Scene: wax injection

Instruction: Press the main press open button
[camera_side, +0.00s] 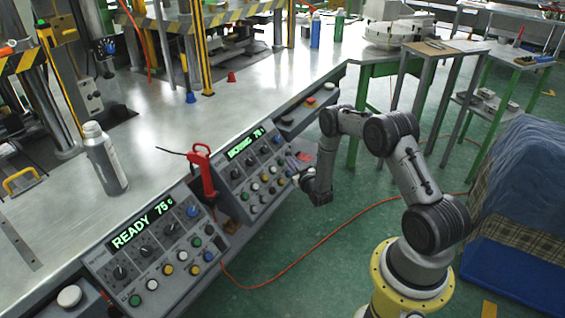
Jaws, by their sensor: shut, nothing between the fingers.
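Two sloped control panels are fixed along the bench's front edge. The left panel (160,250) shows "READY 75c" in green above knobs and coloured buttons. The right panel (252,167) has a green display, which seems to read "WORKING 76", above similar knobs and buttons. The button labels are too small to read, so I cannot tell which one is the main press open button. My gripper (298,174) is shut and empty at the right edge of the right panel, pointing left toward its buttons. I cannot tell whether it touches one.
A red-handled tool (203,170) stands between the panels. A grey bottle (104,158) stands on the metal bench (180,130). A small button box (308,108) lies beyond the right panel. An orange hose (330,228) crosses the green floor. A blue-covered object (525,165) stands at right.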

